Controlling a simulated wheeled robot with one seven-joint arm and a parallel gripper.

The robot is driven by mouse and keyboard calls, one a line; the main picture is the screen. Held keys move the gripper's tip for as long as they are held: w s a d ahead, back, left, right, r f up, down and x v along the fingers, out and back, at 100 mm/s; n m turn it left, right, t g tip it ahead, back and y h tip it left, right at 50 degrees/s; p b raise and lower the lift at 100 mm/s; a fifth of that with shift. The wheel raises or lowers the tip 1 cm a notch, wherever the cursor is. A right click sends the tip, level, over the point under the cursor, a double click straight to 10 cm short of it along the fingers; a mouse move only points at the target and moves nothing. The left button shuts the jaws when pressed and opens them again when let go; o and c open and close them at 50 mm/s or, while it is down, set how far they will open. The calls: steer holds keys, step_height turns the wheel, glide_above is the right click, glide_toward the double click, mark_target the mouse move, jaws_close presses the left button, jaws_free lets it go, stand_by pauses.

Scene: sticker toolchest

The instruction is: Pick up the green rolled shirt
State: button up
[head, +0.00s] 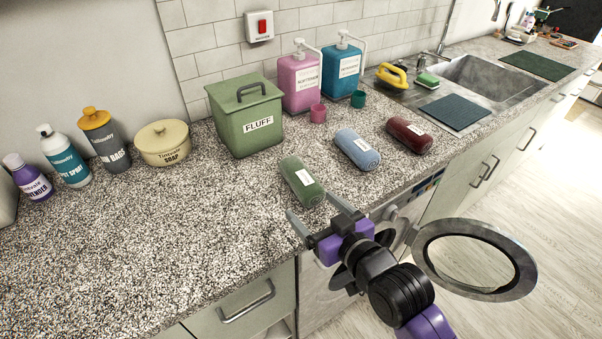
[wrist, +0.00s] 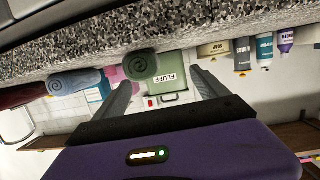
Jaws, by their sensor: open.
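The green rolled shirt (head: 301,181) lies on the speckled counter with a small white label on it, at the left end of a row of rolls. My gripper (head: 312,221) is at the counter's front edge, just in front of the green roll, open and empty. In the wrist view, turned upside down, the green roll (wrist: 141,66) shows its spiral end ahead of my two fingers (wrist: 163,88), nearer the left finger. The gripper and the roll are apart.
A blue roll (head: 357,149) and a dark red roll (head: 409,135) lie to the right. The green FLUFF bin (head: 246,117) stands behind. An open round washer door (head: 474,258) juts out below the counter.

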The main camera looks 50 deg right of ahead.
mark_target(301, 178)
steer(key=shift+g, duration=0.7)
steer(key=w+d, duration=0.1)
steer(key=d, duration=0.1)
steer(key=w+d+r, duration=0.1)
steer(key=w, duration=0.1)
steer(key=shift+d+p, duration=0.35)
steer(key=shift+d, duration=0.05)
steer(key=shift+w+d, duration=0.15)
steer(key=shift+d, duration=0.05)
steer(key=shift+w+d+f, duration=0.25)
steer(key=shift+w+f, duration=0.1)
steer(key=shift+w, duration=0.1)
steer(key=shift+f+p+x, duration=0.2)
steer(key=shift+p+x, duration=0.35)
steer(key=shift+x, duration=2.85)
steer(key=shift+s, duration=0.1)
steer(key=c, duration=1.6)
steer(key=shift+r, duration=0.1)
